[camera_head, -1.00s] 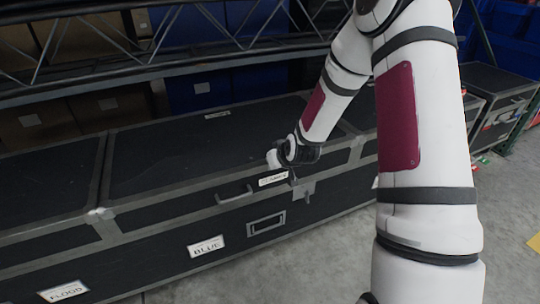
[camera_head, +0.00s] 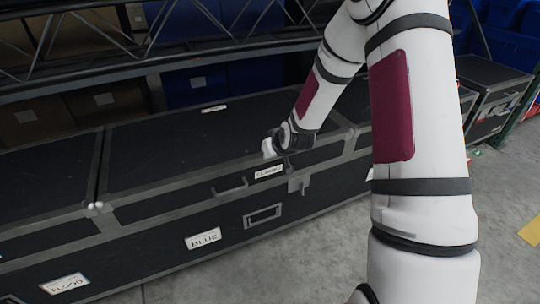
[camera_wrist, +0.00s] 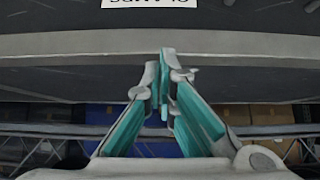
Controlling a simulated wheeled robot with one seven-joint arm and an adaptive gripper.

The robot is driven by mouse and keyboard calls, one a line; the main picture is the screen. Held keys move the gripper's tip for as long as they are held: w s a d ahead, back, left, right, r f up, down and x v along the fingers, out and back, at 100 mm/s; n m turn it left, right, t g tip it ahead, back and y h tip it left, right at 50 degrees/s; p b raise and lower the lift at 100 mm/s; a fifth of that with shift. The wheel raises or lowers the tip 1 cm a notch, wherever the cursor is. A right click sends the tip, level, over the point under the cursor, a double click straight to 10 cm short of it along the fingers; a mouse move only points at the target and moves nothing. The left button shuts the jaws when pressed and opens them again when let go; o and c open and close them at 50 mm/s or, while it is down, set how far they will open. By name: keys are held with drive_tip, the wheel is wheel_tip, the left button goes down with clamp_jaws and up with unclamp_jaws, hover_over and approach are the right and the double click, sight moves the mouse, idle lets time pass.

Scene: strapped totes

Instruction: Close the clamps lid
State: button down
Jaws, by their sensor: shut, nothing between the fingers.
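The clamps lid (camera_head: 185,150) is a long black panel with grey metal edging on the middle case. It lies down over the case and looks level; any small gap is too fine to tell. Its white label (camera_head: 268,172) is on the front face, and shows upside down in the wrist view (camera_wrist: 148,3). My gripper (camera_head: 267,149) is at the lid's front edge, just above the label. In the wrist view my gripper (camera_wrist: 167,62) has its teal-sided fingers together and empty, near the grey edging (camera_wrist: 80,44). Whether they touch it cannot be told.
A handle (camera_head: 230,187) and a latch (camera_head: 299,184) are on the case front, above a BLUE label (camera_head: 203,238). Another black case lid (camera_head: 40,180) adjoins at left. A metal truss (camera_head: 100,40) and shelving stand behind. Grey floor (camera_head: 330,260) is clear in front.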

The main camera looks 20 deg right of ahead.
drive_tip(key=s+f+p, duration=0.1)
drive_tip(key=s+f, duration=0.1)
drive_tip(key=s, duration=0.7)
drive_tip(key=s+a+r+g+h, duration=0.1)
drive_tip(key=s+a+r+g, duration=0.1)
drive_tip(key=s+r, duration=0.5)
drive_tip(key=s+a+r+g, duration=0.2)
drive_tip(key=s+r, duration=0.3)
drive_tip(key=r, duration=0.5)
drive_tip(key=s+a+r+g, duration=0.1)
drive_tip(key=s+a+r, duration=0.15)
drive_tip(key=s, duration=0.65)
drive_tip(key=s+a+r+g+y, duration=0.15)
drive_tip(key=s+r, duration=0.25)
drive_tip(key=s, duration=0.4)
drive_tip(key=s+a+r+g+h, duration=0.1)
drive_tip(key=s+r+g, duration=0.15)
drive_tip(key=s, duration=0.65)
wheel_tip(320, 180, up, 26)
drive_tip(key=t+p, duration=0.4)
drive_tip(key=p, duration=2)
drive_tip(key=shift+r, duration=0.15)
drive_tip(key=shift+y, duration=0.25)
